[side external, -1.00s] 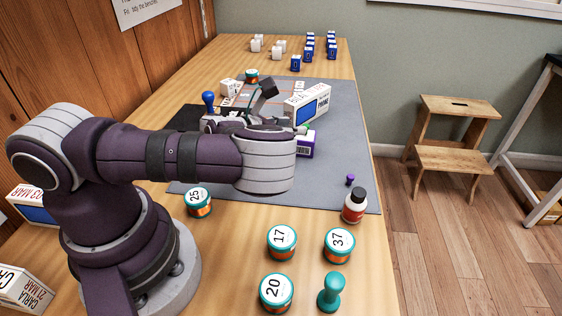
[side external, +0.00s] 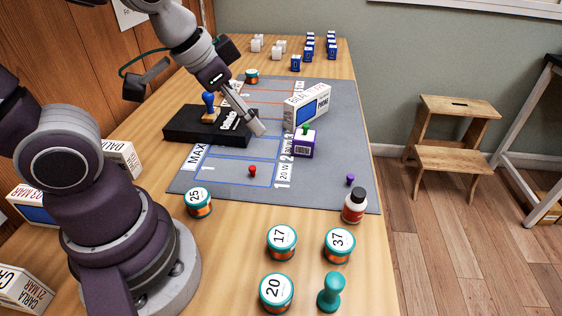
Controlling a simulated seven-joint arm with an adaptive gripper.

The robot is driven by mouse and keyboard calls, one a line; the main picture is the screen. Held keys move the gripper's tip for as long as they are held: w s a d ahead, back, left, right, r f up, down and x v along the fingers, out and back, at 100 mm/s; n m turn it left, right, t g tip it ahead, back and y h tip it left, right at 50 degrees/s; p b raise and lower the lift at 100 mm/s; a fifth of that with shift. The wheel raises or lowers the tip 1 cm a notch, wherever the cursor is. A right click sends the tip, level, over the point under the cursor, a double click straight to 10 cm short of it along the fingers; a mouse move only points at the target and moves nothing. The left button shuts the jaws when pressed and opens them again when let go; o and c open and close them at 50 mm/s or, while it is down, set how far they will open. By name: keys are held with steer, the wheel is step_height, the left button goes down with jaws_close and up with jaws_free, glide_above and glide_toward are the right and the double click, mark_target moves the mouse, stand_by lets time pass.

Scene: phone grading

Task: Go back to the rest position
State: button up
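My gripper (side external: 256,127) hangs from my raised, folded arm over the middle of the grey mat (side external: 330,185), with its fingers slanting down to the right. Its fingertips are small and seen edge-on, so their opening is unclear; no held object shows. It is just right of the black box (side external: 180,128) that bears a blue-handled stamp (side external: 209,103). A purple-and-white box (side external: 303,147) with a green peg (side external: 305,128) on top stands to its right. Whether the fingers touch the mat cannot be told.
A white box with a blue screen (side external: 308,107) stands on the mat. A red peg (side external: 252,170) and a purple peg (side external: 350,180) stand nearer. Numbered jars (side external: 282,242), a dark bottle (side external: 355,205) and a teal stamp (side external: 331,292) occupy the front. Blue and white blocks (side external: 309,47) stand at the back.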

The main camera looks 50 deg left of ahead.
steer(key=s, duration=0.1)
steer(key=s+r+n, duration=0.2)
steer(key=s, duration=0.1)
steer(key=shift+d+r, duration=0.15)
